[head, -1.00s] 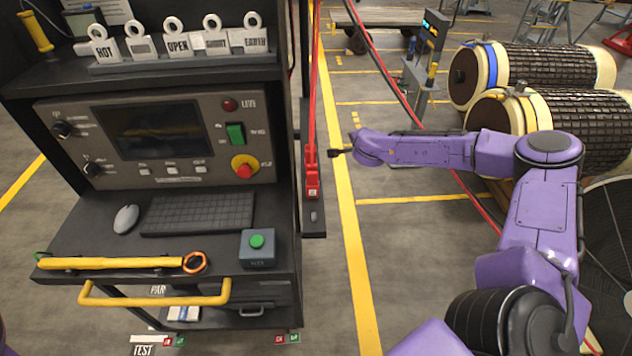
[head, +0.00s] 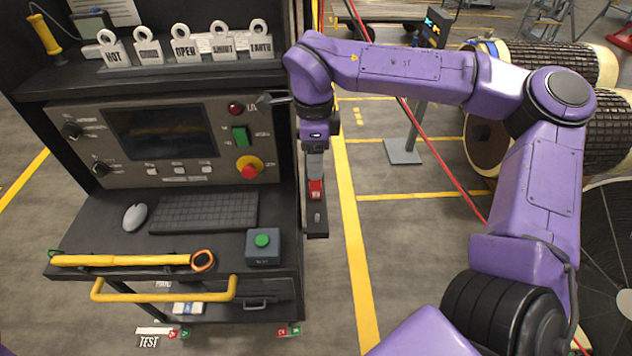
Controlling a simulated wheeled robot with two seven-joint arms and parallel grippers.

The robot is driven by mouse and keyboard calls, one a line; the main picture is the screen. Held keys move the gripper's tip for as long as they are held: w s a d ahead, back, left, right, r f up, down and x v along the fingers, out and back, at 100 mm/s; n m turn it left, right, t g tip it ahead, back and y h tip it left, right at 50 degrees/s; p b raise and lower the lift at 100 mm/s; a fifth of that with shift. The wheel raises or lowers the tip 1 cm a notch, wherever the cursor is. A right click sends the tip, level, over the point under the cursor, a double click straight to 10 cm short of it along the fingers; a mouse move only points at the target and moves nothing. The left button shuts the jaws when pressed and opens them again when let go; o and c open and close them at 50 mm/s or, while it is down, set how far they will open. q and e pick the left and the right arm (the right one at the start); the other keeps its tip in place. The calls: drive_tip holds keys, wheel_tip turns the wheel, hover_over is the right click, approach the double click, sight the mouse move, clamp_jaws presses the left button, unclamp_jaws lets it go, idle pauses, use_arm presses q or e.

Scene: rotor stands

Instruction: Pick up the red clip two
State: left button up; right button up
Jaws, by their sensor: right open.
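A red clip (head: 316,189) sits on the narrow dark bracket at the right side of the black cart. Only its lower part shows; my right gripper and wrist cover the upper part. My right gripper (head: 316,172) points down at the clip, its grey fingers right over or around it. I cannot tell whether the fingers touch it. The right gripper is open. My left gripper is not in view.
The black cart's shelf (head: 100,220) holds a keyboard (head: 205,213), a mouse (head: 135,216), a green-button box (head: 263,246) and a yellow tool (head: 125,260). The control panel (head: 160,135) stands close left of my wrist.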

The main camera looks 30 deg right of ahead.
drive_tip(key=f, duration=0.2)
drive_tip(key=f+p, duration=0.1)
drive_tip(key=f, duration=0.1)
drive_tip(key=shift+s+a+p, duration=0.1)
drive_tip(key=shift+s+p, duration=0.2)
drive_tip(key=shift+s, duration=0.1)
drive_tip(key=shift+f, duration=0.4)
drive_tip(key=shift+w+f, duration=0.15)
drive_tip(key=shift+f, duration=0.05)
clamp_jaws()
drive_tip(key=shift+r, duration=0.1)
drive_tip(key=shift+r, duration=0.5)
wheel_tip(320, 180, up, 27)
drive_tip(key=b, duration=0.1)
